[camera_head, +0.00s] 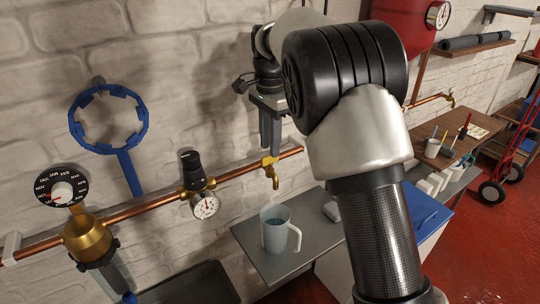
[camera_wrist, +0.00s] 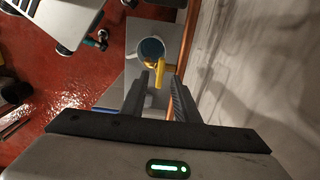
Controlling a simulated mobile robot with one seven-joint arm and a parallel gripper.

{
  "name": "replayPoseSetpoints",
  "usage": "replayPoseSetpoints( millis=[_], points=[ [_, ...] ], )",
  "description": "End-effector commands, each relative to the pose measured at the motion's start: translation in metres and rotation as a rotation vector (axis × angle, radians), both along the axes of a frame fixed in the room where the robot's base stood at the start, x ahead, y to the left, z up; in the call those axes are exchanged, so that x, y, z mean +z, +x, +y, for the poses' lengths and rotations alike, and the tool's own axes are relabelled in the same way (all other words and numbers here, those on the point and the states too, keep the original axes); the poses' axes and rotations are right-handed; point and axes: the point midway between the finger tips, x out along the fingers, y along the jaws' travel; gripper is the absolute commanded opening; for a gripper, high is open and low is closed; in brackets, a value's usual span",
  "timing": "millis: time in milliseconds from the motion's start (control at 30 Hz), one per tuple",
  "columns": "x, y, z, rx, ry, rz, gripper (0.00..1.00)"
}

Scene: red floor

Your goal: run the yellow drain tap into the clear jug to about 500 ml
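The yellow drain tap (camera_head: 270,168) hangs from the copper pipe, spout down. The clear jug (camera_head: 277,236) stands upright on a grey shelf below the tap, handle to the right. It holds some bluish water; I cannot read its level. No stream is clearly visible. My gripper (camera_head: 270,150) points down just above the tap. In the wrist view the yellow tap (camera_wrist: 159,76) shows between my two fingertips (camera_wrist: 162,72), which are apart, with a gap beside the tap. The jug (camera_wrist: 151,47) shows beyond it, its round mouth facing up.
The copper pipe (camera_head: 140,208) runs along the brick wall, with a gauge (camera_head: 205,206) and a brass filter housing (camera_head: 88,240) left of the tap. A blue ring wrench (camera_head: 127,165) hangs above. The grey shelf (camera_head: 262,262) has bare room in front of the jug.

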Motion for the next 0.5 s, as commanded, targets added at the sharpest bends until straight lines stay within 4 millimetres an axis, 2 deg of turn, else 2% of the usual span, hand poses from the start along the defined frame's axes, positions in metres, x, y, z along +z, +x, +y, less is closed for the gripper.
replayPoseSetpoints(
  millis=[33, 200, 500],
  points=[
    [-0.010, 0.000, 0.000, 0.000, -0.001, 0.002, 0.28],
    [-0.027, 0.000, 0.000, 0.000, -0.001, 0.001, 0.28],
    [-0.033, 0.000, 0.000, 0.000, 0.001, -0.001, 0.28]
  ],
)
